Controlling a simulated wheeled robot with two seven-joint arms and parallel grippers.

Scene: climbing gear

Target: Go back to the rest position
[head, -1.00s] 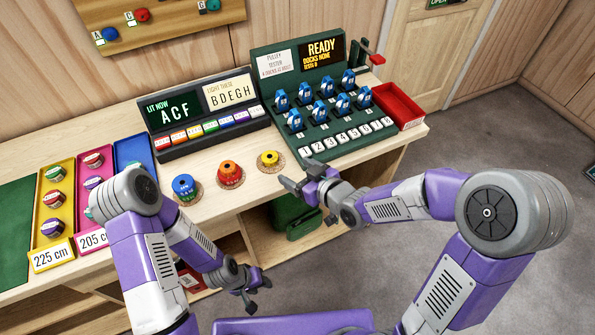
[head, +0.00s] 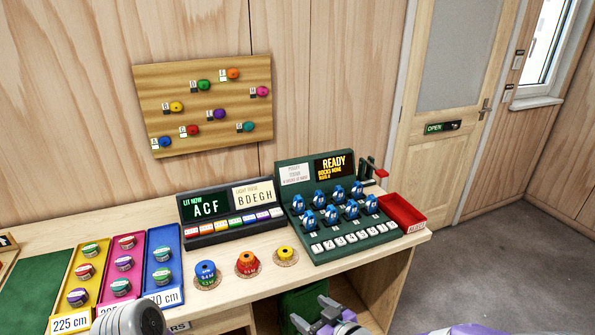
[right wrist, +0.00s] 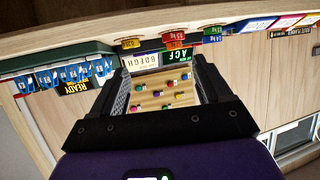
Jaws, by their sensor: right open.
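My right gripper (head: 313,314) shows at the bottom of the head view, in front of the workbench's front edge. Its jaws are open and nothing is between them. In the right wrist view its two dark fingers (right wrist: 163,88) stand apart, with the bench and wall board far behind them, upside down. Only a grey rounded part of my left arm shows at the bottom left of the head view. My left gripper is outside the picture.
On the workbench (head: 345,262) stand a green tester (head: 352,240) with blue pulleys, a red tray (head: 402,212), a lit-letter panel (head: 232,217), three coloured spools and coloured trays of rolls. A green bin (head: 303,303) sits below. Grey floor (head: 500,262) is free at right.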

